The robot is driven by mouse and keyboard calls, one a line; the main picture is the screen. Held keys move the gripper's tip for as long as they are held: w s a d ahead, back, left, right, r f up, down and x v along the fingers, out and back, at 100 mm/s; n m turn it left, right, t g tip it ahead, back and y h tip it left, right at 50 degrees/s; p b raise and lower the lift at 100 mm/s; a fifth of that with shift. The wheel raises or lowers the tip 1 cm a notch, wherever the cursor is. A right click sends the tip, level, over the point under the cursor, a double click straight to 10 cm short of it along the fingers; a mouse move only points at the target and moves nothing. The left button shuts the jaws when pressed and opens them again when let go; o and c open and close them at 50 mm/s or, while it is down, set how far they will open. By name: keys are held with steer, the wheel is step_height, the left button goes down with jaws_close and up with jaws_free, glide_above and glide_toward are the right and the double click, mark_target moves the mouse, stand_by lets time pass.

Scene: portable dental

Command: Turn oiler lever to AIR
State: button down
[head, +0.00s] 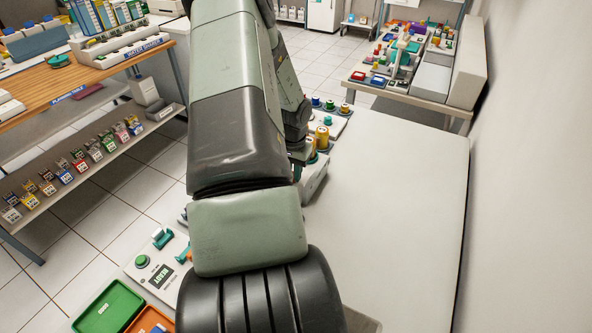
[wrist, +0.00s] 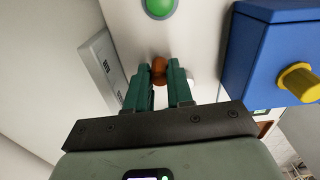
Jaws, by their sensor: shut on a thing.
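In the wrist view my gripper (wrist: 159,77) has its two green fingers closed around an orange-brown rounded knob (wrist: 159,66). The knob looks like the end of a lever on a pale panel (wrist: 204,30). Most of the lever is hidden by the fingers, and no AIR marking can be read, so I cannot tell its setting. In the head view my arm covers the gripper and the knob.
A green button (wrist: 160,6) lies just beyond the fingertips. A blue box (wrist: 262,48) with a yellow knob (wrist: 298,82) stands close on the right. A grey plate (wrist: 101,66) is on the left. In the head view a bare pale tabletop (head: 395,220) lies right of my arm.

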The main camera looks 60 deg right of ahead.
steer(key=shift+w+a+m, duration=0.25)
steer(key=shift+a+m, duration=0.05)
steer(key=shift+m, duration=0.7)
steer(key=c, duration=1)
jaws_free()
step_height(320, 180, up, 11)
steer(key=shift+w+f, duration=0.1)
